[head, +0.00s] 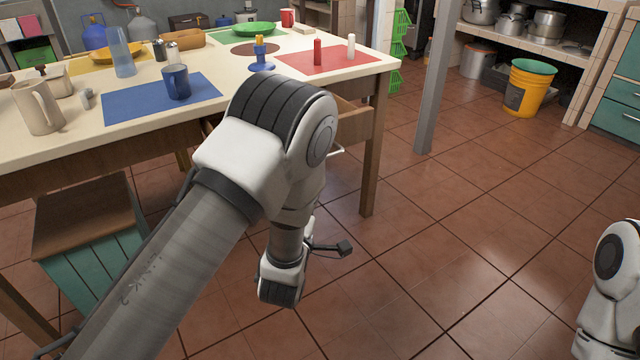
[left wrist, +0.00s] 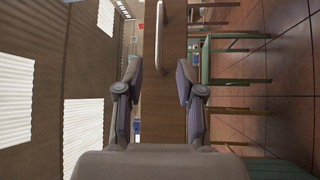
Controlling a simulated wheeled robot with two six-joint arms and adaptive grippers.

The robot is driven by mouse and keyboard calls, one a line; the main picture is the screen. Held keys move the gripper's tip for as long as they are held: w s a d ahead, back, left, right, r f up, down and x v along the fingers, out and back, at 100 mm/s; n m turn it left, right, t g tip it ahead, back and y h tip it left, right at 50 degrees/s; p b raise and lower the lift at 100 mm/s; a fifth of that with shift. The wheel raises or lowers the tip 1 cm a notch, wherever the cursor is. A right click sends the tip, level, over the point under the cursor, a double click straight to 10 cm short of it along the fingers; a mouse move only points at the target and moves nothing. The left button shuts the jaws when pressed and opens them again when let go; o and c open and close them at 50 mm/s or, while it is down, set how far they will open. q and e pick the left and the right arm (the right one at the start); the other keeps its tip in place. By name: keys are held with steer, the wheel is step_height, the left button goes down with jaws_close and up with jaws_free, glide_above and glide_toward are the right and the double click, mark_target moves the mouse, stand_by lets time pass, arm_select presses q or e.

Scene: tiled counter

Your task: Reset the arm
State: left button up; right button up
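My left arm reaches in from the left in the head view, bent at the elbow in front of the table (head: 235,60). Its wrist hangs down near the table's front right leg, and its fingers are hidden there. In the left wrist view my left gripper (left wrist: 158,75) is open, with its two fingers well apart and nothing between them. Beyond the fingers is a brown wooden panel with a pale handle (left wrist: 160,35). Only a piece of my right arm shows at the lower right of the head view; its gripper is out of frame.
The table holds a blue mat (head: 130,103) with a blue mug (head: 176,82), a beige pitcher (head: 37,106), a red mat (head: 345,58) and other tableware. A drawer (head: 350,115) stands partly out. A teal crate-like stool (head: 100,260) is below. Tiled floor is open to the right.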

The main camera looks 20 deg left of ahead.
arm_select(q)
steer(key=s+a+f+m+g, duration=0.25)
steer(key=s+f+g, duration=0.25)
steer(key=s+f, duration=0.5)
steer(key=s+a+f+m+g, duration=0.25)
steer(key=s+f+g, duration=0.35)
steer(key=f, duration=0.9)
steer(key=s+d+f+m+g+h, duration=0.15)
steer(key=s+m+g, duration=0.35)
steer(key=s, duration=0.5)
steer(key=s+f+m+g+h, duration=0.1)
steer(key=s+f+m+g, duration=0.2)
steer(key=s+m, duration=0.5)
step_height(320, 180, up, 30)
steer(key=s+p, duration=0.1)
steer(key=p, duration=2.9)
steer(key=shift+f+n, duration=0.25)
steer(key=shift+n, duration=0.05)
